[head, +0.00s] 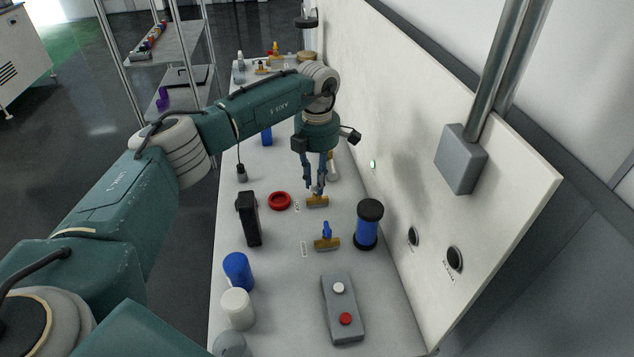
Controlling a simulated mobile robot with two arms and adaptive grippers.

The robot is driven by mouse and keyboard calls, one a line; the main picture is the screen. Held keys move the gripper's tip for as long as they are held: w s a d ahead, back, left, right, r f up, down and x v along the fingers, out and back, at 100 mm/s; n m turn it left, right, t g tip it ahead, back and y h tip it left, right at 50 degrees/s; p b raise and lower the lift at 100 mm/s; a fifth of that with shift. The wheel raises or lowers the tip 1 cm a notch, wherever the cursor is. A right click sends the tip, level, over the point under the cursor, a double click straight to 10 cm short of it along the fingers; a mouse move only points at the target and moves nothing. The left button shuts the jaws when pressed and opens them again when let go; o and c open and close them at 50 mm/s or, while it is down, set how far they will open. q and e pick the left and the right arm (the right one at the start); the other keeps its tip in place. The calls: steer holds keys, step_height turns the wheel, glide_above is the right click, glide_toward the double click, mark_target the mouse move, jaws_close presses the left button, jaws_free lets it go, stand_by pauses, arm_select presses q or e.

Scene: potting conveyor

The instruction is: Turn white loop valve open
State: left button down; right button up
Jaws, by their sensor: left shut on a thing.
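A brass-coloured valve body (317,202) lies on the long white bench, right of a red ring. My left gripper (317,188) comes down on it from above, its fingers shut at the top of the valve. The fingers hide the valve's handle, so I cannot make out its white loop or how far it is turned. A second brass valve (327,244) with a blue handle (326,229) stands nearer, apart from the gripper. My right gripper is not in view.
Around the valve on the bench (285,325) are the red ring (279,201), a black upright device (250,218), a blue cylinder with black ends (368,226) and a grey button box (341,308). A white panel (410,140) rises close along the right side.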

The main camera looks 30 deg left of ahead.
arm_select(q)
steer(key=shift+w+a+r+m, duration=0.2)
steer(key=shift+m, duration=0.8)
steer(key=shift+r, duration=0.1)
steer(key=c, duration=1.8)
jaws_free()
steer(key=shift+o, duration=0.6)
steer(key=shift+f, duration=0.2)
step_height(320, 180, up, 12)
steer(key=shift+s, duration=0.1)
